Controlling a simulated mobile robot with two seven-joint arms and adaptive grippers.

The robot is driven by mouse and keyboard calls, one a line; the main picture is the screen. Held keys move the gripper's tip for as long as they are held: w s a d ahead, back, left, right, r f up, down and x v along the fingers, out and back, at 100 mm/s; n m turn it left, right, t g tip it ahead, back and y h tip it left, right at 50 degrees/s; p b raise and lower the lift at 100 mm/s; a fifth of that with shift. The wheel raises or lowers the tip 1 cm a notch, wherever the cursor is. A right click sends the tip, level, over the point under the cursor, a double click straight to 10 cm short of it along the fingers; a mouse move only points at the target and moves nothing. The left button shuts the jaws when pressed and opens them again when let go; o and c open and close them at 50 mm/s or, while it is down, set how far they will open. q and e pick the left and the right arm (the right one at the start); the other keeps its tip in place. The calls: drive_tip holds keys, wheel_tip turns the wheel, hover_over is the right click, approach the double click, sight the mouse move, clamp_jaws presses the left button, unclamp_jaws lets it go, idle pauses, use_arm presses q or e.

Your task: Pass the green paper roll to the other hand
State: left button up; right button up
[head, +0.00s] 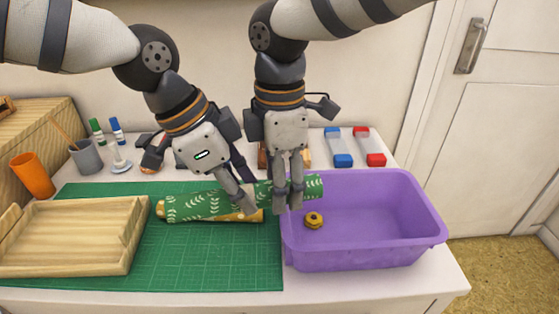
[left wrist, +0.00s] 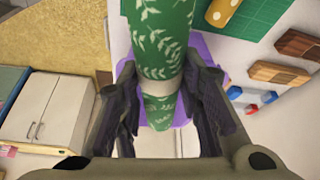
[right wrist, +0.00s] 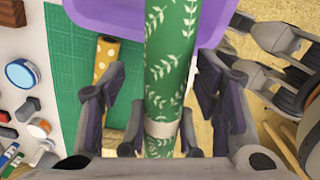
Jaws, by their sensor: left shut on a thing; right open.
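The green paper roll (head: 195,204) with a white leaf pattern lies level across the middle of the head view, its right end over the purple tub. My left gripper (head: 245,203) is shut on it near its middle; the left wrist view shows the roll (left wrist: 162,45) between the fingers, with a pale band around it. My right gripper (head: 288,200) is open, just right of the left one, with its fingers on either side of the roll. The right wrist view shows the roll (right wrist: 170,70) running between these spread fingers. Contact there is unclear.
A yellow dotted roll (head: 218,217) lies on the green cutting mat (head: 200,270) below the green roll. The purple tub (head: 360,257) holds a small yellow ring (head: 314,220). A wooden tray (head: 70,240) stands left; blue (head: 338,150) and red (head: 370,150) items lie behind the tub.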

drive_tip(key=c, duration=1.2)
use_arm(q)
drive_tip(key=o, duration=1.2)
use_arm(e)
drive_tip(key=shift+c, duration=0.2)
use_arm(q)
drive_tip(key=shift+o, duration=0.2)
